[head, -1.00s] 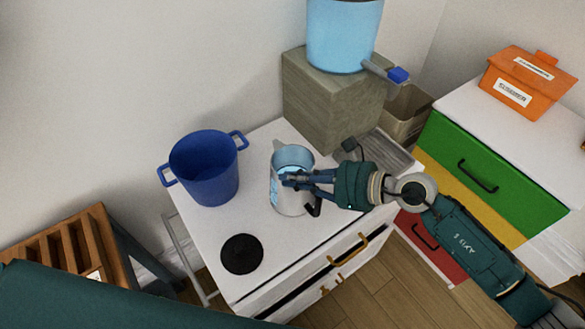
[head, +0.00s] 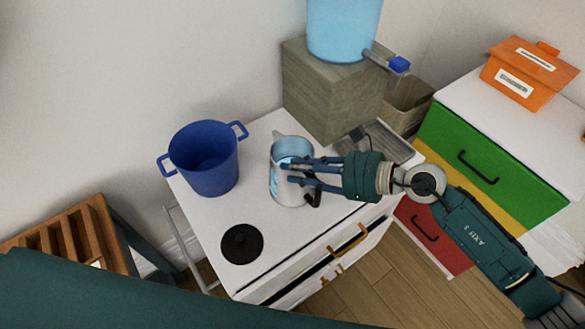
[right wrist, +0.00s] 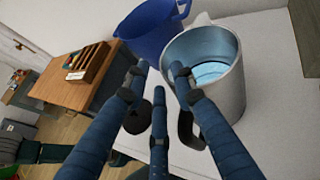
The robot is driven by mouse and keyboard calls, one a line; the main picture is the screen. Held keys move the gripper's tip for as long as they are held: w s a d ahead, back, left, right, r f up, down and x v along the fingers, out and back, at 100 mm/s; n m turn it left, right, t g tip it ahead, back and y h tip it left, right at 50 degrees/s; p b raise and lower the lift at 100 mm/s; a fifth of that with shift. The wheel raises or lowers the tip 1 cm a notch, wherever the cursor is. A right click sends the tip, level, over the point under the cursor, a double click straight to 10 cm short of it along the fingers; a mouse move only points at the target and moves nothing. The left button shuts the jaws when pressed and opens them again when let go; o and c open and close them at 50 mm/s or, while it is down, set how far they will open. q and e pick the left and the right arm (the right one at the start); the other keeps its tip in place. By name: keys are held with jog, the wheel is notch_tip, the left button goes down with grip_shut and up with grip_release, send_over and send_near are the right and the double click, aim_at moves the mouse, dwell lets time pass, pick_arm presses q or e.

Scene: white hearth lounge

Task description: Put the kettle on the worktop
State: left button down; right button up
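The kettle (head: 281,184) is a silver jug with blue water inside. It stands upright on the white worktop (head: 222,208), between the blue pot and the grey block. Its dark handle (head: 313,198) points toward the front right. My right gripper (head: 287,171) reaches in from the right at the kettle's upper side. In the right wrist view its fingers (right wrist: 158,75) are spread apart, with the kettle (right wrist: 232,85) just right of them and the handle (right wrist: 187,130) beside the right finger. Nothing shows between the fingertips. Any light touch cannot be told. My left gripper is not in view.
A blue pot (head: 205,165) and a flat black disc (head: 242,244) are on the worktop. Behind stands a grey block (head: 325,95) bearing a blue water container (head: 342,28) with a tap. A coloured drawer unit (head: 470,145) is at right, a wooden rack (head: 65,245) at left.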

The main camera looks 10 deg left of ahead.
jog(key=b+v, duration=0.2)
jog(key=v, duration=0.8)
jog(key=shift+s+d+b, duration=0.15)
jog(key=shift+d+b, duration=0.15)
jog(key=shift+b, duration=0.1)
